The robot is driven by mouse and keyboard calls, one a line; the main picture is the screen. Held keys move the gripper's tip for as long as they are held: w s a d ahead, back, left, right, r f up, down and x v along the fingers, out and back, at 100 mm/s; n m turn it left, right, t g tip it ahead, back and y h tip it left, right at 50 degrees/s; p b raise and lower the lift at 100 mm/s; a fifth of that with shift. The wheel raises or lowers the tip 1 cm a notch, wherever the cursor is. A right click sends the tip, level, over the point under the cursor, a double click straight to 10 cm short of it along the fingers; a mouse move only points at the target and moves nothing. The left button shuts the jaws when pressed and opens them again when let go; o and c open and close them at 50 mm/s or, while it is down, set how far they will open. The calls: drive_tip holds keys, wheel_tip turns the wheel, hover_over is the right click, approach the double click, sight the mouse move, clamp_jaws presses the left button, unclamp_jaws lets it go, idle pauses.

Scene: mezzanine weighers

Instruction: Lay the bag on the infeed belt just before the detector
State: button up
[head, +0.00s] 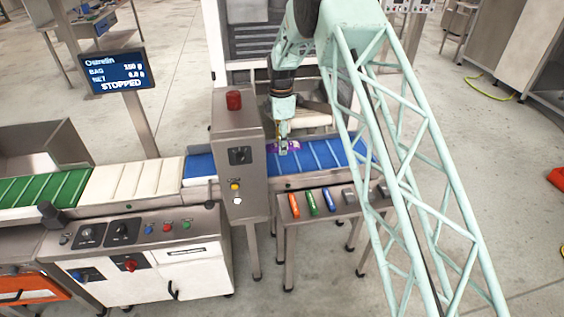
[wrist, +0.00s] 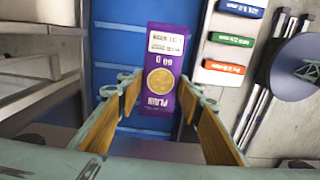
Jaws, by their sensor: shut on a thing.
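The bag (head: 292,146) is purple, with a white label and a round gold print in the wrist view (wrist: 160,62). My gripper (head: 284,147) is shut on it, a finger at either side in the wrist view (wrist: 160,88). The bag is over the blue infeed belt (head: 318,155), just right of the grey detector housing (head: 238,150). The belt's blue slats also show beneath the bag in the wrist view (wrist: 122,40). I cannot tell whether the bag touches the belt.
A small stand in front of the belt holds orange (head: 294,205), green (head: 312,202) and blue (head: 329,199) test pieces. A red lamp (head: 234,100) tops the detector. White (head: 130,182) and green (head: 45,190) belts continue left. A screen (head: 114,72) reads STOPPED.

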hover_over(282, 168)
drive_tip(key=shift+a+f+b, duration=0.1)
drive_tip(key=shift+f+b, duration=0.2)
drive_tip(key=shift+f, duration=2.8)
drive_tip(key=shift+f, duration=1.85)
drive_tip(key=shift+f, duration=0.1)
drive_tip(key=o, duration=0.9)
drive_tip(key=shift+c, duration=0.2)
wheel_tip(282, 168, up, 12)
drive_tip(key=shift+f+p, duration=0.25)
drive_tip(key=shift+p, duration=0.1)
drive_tip(key=shift+s+r, duration=0.1)
drive_tip(key=shift+r, duration=0.25)
